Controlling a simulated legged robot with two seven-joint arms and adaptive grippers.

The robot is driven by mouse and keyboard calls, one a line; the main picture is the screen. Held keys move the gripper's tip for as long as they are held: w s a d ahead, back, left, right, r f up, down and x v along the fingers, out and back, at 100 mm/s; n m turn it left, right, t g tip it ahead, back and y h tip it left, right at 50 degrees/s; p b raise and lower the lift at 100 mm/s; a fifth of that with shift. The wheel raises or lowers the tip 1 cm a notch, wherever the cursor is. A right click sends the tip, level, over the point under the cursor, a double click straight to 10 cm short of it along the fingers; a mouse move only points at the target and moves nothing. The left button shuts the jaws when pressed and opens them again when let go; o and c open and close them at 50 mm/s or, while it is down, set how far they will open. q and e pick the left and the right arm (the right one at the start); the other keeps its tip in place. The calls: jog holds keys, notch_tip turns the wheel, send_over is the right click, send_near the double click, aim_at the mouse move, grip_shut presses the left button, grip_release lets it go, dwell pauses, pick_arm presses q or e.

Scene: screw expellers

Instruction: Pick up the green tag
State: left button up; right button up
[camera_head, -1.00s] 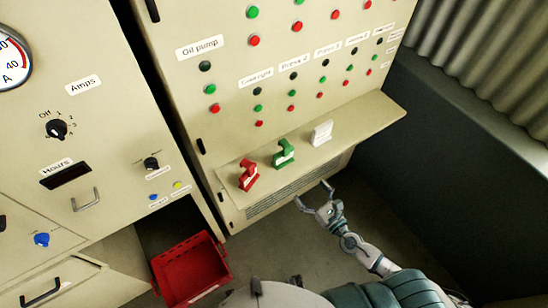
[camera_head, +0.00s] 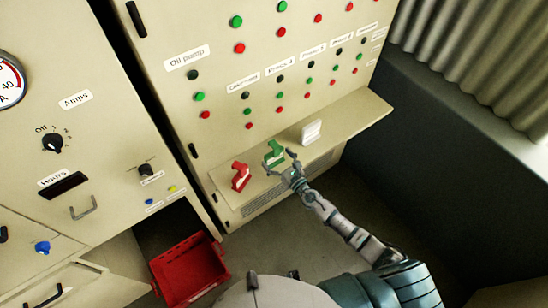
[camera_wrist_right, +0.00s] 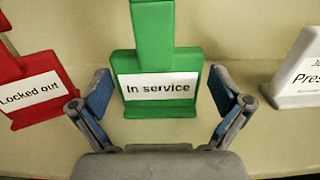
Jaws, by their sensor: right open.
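The green tag (camera_head: 276,152) stands upright on the cabinet's narrow shelf, between a red tag and a white tag. In the right wrist view the green tag (camera_wrist_right: 160,68) carries a white "In service" label and sits centred between the fingers. My right gripper (camera_head: 281,163) is open in front of it. In the wrist view the blue-padded fingers of my right gripper (camera_wrist_right: 160,95) are on either side of its lower part, with small gaps visible. My left gripper is not in view.
The red "Locked out" tag (camera_wrist_right: 35,90) stands close on the left, also seen in the head view (camera_head: 240,175). The white tag (camera_head: 311,131) stands to the right. The shelf (camera_head: 360,118) is clear further right. A red crate (camera_head: 190,268) is below left.

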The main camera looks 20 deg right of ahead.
jog(key=shift+w, duration=0.6)
jog(key=shift+s+a, duration=0.1)
jog(key=shift+a, duration=0.35)
jog(key=c, duration=1)
